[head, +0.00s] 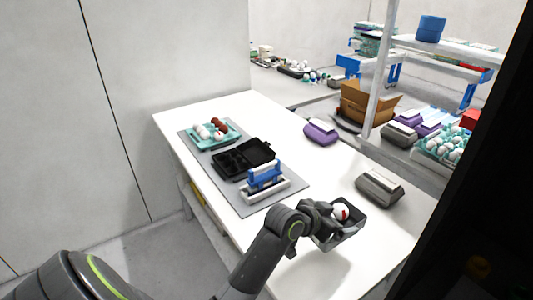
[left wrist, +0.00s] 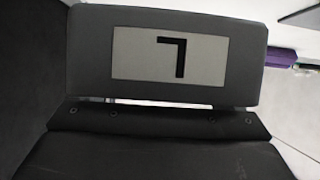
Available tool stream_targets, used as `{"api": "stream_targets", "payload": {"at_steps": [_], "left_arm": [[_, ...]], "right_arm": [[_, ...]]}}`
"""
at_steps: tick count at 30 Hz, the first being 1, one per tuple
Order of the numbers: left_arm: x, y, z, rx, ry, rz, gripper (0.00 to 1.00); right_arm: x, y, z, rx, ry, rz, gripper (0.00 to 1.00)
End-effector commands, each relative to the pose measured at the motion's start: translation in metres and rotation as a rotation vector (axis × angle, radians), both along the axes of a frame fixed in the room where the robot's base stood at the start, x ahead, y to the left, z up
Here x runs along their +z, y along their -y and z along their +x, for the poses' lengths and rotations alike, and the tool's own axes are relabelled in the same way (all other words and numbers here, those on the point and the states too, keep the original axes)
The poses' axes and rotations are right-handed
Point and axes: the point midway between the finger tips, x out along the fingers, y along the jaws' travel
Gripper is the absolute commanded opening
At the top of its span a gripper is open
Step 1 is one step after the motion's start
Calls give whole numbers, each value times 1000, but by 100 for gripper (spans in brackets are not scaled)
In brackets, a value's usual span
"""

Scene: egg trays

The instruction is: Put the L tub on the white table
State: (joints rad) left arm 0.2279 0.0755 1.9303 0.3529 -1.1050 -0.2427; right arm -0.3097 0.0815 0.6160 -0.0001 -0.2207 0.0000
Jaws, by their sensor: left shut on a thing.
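The L tub is a dark grey open box (head: 352,238) over the near right part of the white table (head: 300,262) in the head view. A white egg with a red mark (head: 341,212) sits in it. My left gripper (head: 326,222) is shut on the tub's left side. In the left wrist view, the tub's wall (left wrist: 88,45) fills the upper middle, with a pale label (left wrist: 140,52) whose L appears upside down. I cannot tell whether the tub's base touches the table. My right gripper is not in view.
A grey mat (head: 240,208) holds a teal egg tray (head: 203,140), an open black carton (head: 228,163) and a blue-handled item (head: 265,175). A grey carton (head: 380,187) lies just beyond the tub, a purple one (head: 320,133) farther back. Shelving (head: 370,110) stands behind. The table's near part is clear.

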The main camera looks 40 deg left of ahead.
Motion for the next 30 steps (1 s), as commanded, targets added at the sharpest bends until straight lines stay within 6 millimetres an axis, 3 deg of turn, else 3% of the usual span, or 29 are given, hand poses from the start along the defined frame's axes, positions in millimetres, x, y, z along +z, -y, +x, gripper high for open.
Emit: {"api": "stream_targets", "payload": {"at_steps": [3,8,18,30], "left_arm": [[4,4,13,6,3,1,64],[3,5,17,8,0,2,64],[-51,5,16,8,-2,2,64],[-94,5,16,8,-1,1,64]], "right_arm": [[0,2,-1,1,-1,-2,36],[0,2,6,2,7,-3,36],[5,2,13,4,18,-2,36],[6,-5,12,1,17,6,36]]}}
